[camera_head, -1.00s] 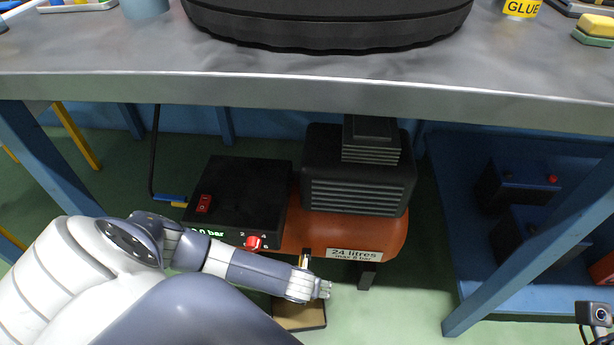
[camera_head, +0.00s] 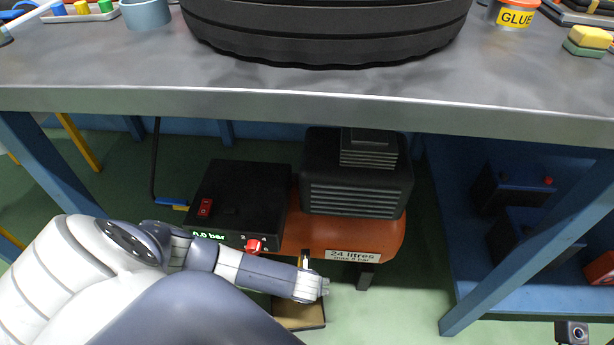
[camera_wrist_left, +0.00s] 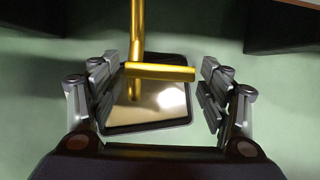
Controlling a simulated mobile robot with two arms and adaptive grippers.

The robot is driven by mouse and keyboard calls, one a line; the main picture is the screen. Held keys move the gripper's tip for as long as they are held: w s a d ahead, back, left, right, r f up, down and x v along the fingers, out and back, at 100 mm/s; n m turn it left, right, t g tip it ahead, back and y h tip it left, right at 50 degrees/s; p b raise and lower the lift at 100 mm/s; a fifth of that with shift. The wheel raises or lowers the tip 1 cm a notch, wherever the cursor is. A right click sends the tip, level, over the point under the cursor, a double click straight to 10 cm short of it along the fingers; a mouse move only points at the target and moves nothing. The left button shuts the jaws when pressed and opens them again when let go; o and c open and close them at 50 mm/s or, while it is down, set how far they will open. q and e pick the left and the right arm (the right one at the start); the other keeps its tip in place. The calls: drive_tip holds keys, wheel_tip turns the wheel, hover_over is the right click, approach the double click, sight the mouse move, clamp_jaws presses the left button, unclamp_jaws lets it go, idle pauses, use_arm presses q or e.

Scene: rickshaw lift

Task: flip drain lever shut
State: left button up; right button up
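The brass drain lever (camera_wrist_left: 165,73) lies crosswise over the end of a brass drain pipe (camera_wrist_left: 137,30) in the left wrist view. In the head view a bit of brass drain (camera_head: 304,262) shows under the orange tank, just above my left gripper (camera_head: 312,288). In the left wrist view my left gripper (camera_wrist_left: 158,95) is open, with one finger on each side of the lever and a gap to both. Its fingers are partly hidden in the head view. My right gripper is not in view.
The orange compressor tank (camera_head: 295,237) stands under the metal bench (camera_head: 90,97), beside a black box (camera_head: 243,190) reading 0.0 bar. A dark-rimmed tray (camera_wrist_left: 150,125) lies on the floor below the drain. A blue bench leg (camera_head: 520,250) stands at right.

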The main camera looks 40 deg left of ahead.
use_arm(q)
drive_tip(key=shift+o, duration=0.4)
drive_tip(key=v, duration=1.2)
drive_tip(key=shift+s+f, duration=0.1)
drive_tip(key=shift+s, duration=0.05)
